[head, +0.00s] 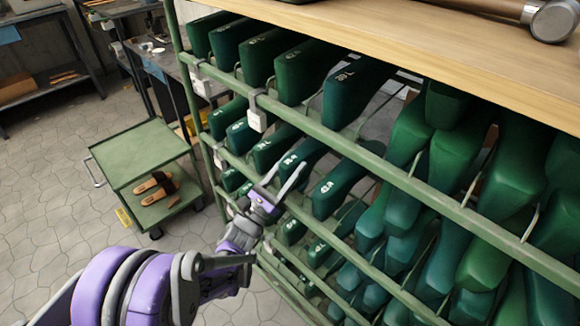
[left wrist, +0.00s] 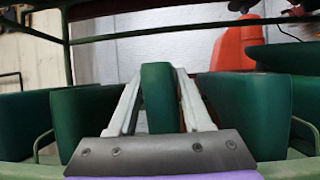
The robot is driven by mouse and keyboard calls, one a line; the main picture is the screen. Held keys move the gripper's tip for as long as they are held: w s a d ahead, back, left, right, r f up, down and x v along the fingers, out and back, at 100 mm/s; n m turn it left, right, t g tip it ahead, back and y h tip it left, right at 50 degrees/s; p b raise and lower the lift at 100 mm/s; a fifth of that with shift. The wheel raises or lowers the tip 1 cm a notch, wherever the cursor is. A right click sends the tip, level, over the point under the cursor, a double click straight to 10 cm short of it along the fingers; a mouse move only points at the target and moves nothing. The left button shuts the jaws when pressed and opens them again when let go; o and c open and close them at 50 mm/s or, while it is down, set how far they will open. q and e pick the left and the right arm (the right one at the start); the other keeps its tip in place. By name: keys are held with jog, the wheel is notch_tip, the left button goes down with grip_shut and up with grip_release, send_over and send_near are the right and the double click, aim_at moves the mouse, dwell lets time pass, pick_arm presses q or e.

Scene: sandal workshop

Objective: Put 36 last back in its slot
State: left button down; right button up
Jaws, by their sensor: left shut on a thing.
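My left gripper (head: 280,182) reaches into the green rack from the front and is shut on a dark green last (head: 302,157). The last sits among others in a middle row, its pale number too small to read surely. In the left wrist view the two grey fingers (left wrist: 162,100) lie along both sides of this last (left wrist: 160,82), which stands upright between neighbouring lasts. The fingers hide part of its sides, and its lower end is hidden. My right gripper is not in view.
Rack rails (head: 330,142) run across in front of the lasts. Neighbouring lasts (head: 338,188) stand close on both sides. A wooden top (head: 480,50) with a hammer (head: 552,20) lies above. A green cart (head: 130,155) with sandals stands left; the floor between is clear.

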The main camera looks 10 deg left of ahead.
pick_arm(q)
jog(key=shift+c, duration=1.2)
grip_release()
jog(key=shift+d+f, duration=0.2)
jog(key=shift+f, duration=0.6)
